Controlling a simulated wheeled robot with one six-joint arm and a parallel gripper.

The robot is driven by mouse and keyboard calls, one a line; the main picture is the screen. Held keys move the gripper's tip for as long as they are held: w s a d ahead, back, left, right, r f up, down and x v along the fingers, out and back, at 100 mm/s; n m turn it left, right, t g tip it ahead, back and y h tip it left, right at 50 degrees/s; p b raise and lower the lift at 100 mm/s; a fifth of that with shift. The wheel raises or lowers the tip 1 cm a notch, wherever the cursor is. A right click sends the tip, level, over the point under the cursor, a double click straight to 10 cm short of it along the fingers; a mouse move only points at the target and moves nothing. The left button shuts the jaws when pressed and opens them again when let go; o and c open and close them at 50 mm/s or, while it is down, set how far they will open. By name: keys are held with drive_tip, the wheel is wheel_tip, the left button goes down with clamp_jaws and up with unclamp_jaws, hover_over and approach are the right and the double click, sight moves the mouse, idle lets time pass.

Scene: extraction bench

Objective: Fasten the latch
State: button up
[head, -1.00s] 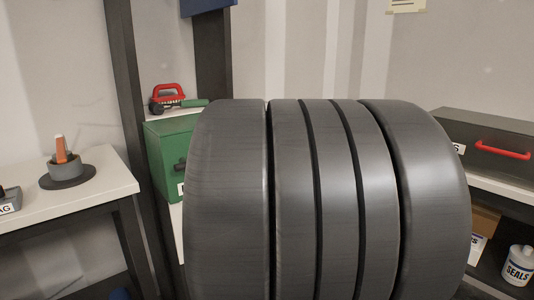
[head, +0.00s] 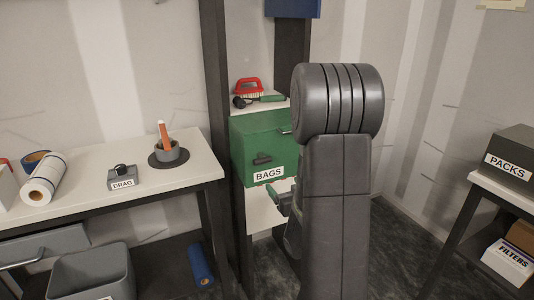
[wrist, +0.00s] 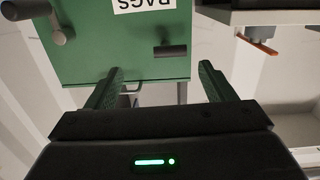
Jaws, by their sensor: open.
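A green box (head: 252,140) labelled BAGS stands on a narrow stand between the benches. A dark handle (head: 262,159) sits on its front, above the label; it also shows in the wrist view (wrist: 170,50). In the wrist view, where the box is upside down, a grey lever with a rounded end (wrist: 55,25) sits by the box's upper-left part; it may be the latch. I cannot tell whether it is fastened. My gripper (wrist: 161,72) is open and empty, its green fingers apart and facing the box. In the head view my arm hides the box's right side and most of my gripper (head: 279,197).
A box labelled PACKS (head: 510,160) stands on the right bench.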

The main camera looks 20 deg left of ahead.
sight(262, 161)
drive_tip(key=shift+y, duration=0.5)
drive_tip(key=x, duration=0.4)
drive_tip(key=r+p+x, duration=0.1)
drive_tip(key=x, duration=0.4)
drive_tip(key=s+p+x, duration=0.1)
drive_tip(key=x, duration=0.4)
drive_tip(key=shift+w+a+r, duration=0.15)
drive_tip(key=shift+a+r, duration=0.1)
drive_tip(key=shift+a, duration=0.25)
drive_tip(key=c, duration=1)
